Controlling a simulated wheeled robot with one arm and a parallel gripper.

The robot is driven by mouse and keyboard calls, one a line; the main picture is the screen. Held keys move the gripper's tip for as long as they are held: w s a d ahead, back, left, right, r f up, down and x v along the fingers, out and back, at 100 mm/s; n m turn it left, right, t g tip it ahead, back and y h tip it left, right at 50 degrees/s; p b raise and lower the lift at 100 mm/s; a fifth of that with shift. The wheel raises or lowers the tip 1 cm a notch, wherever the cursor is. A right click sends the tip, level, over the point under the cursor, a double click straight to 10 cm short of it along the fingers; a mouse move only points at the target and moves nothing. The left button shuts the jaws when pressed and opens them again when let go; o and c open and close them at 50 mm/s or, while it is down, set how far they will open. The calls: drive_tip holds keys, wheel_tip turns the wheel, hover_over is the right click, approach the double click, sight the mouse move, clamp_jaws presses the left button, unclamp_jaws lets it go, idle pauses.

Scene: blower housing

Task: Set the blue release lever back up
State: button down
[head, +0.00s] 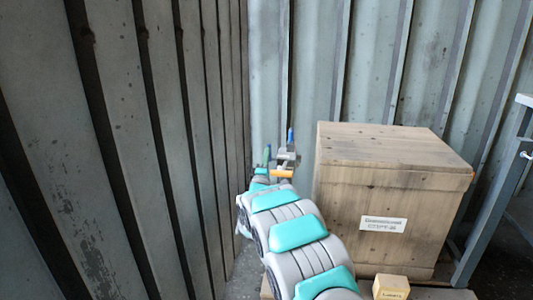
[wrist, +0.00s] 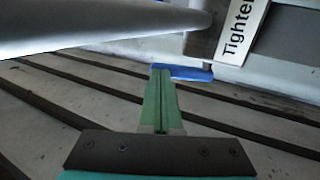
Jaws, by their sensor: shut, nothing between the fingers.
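In the wrist view a blue lever (wrist: 185,73) lies across the picture just beyond my fingertips. Its right end meets a grey part beside a white label (wrist: 243,28) reading "Tighten", which is cut off by the edge. My gripper (wrist: 160,74) has its two green fingers pressed together, with nothing between them. The tips overlap the lever's left end in this view; I cannot tell if they touch it. In the head view a small blue part (head: 290,136) stands upright on a grey fixture (head: 288,155), and my gripper (head: 266,152) is just left of it.
A smooth grey cylinder (wrist: 100,25) crosses the upper left of the wrist view. A small orange part (head: 282,173) shows below the fixture. A wooden crate (head: 385,190) stands close to the right of my arm; a ribbed metal wall (head: 120,130) is close on the left.

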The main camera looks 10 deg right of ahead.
drive_tip(key=p, duration=0.1)
drive_tip(key=w+r+p, duration=0.1)
drive_tip(key=p, duration=0.1)
drive_tip(key=shift+w+d+r, duration=0.25)
drive_tip(key=shift+r, duration=0.05)
idle(0.4)
